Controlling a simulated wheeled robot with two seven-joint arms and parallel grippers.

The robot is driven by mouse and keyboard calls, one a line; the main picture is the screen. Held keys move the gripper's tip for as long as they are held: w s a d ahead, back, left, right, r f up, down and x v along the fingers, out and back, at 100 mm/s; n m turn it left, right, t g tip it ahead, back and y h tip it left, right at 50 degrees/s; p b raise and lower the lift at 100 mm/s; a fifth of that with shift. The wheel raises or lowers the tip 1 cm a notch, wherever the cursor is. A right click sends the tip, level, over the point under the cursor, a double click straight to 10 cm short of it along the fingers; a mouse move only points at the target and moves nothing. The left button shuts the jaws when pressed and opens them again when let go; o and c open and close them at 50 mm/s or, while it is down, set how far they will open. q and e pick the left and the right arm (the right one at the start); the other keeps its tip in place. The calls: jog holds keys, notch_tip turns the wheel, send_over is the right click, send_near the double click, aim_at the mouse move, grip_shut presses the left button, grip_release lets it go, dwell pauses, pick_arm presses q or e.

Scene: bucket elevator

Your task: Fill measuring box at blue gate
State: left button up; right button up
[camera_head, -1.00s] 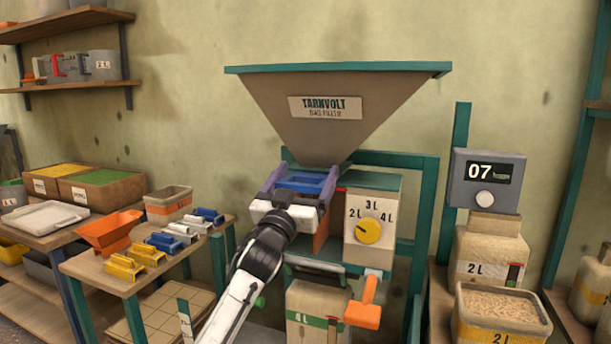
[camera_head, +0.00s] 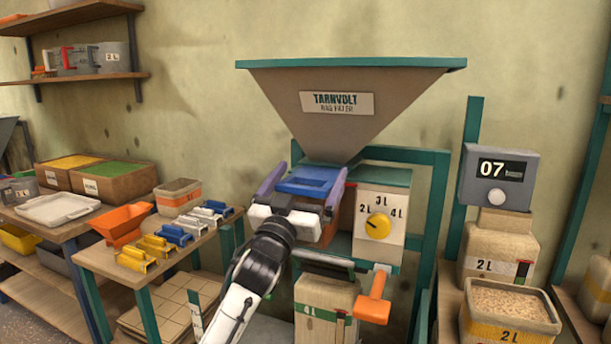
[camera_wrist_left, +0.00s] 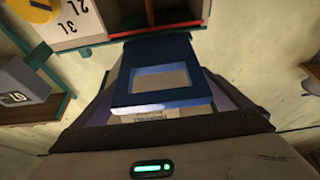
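The blue gate (camera_head: 308,186) is at the neck of the hopper (camera_head: 340,125). My left gripper (camera_head: 305,187) has its purple fingers spread wide, one on each side of the blue part. In the left wrist view the blue gate (camera_wrist_left: 165,85) shows as a blue frame between the fingers; I cannot tell whether they press on it. Beside and below it is a box with a dial (camera_head: 378,226), marked 2L, 3L and 4L. An orange-brown panel shows under the gripper. The inside of the box is hidden, and no falling grain shows. My right gripper is not in view.
An orange handle (camera_head: 374,298) hangs below the dial. A sack marked 4L (camera_head: 325,310) stands under the machine. A grain-filled 2L container (camera_head: 510,312) is at right, near a display reading 07 (camera_head: 497,175). A table with coloured pieces (camera_head: 175,245) is at left.

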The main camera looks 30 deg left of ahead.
pick_arm(q)
jog(key=shift+s, duration=0.1)
jog(key=b+v, duration=0.1)
jog(key=v, duration=0.9)
jog(key=shift+s+f, duration=0.1)
dwell(0.5)
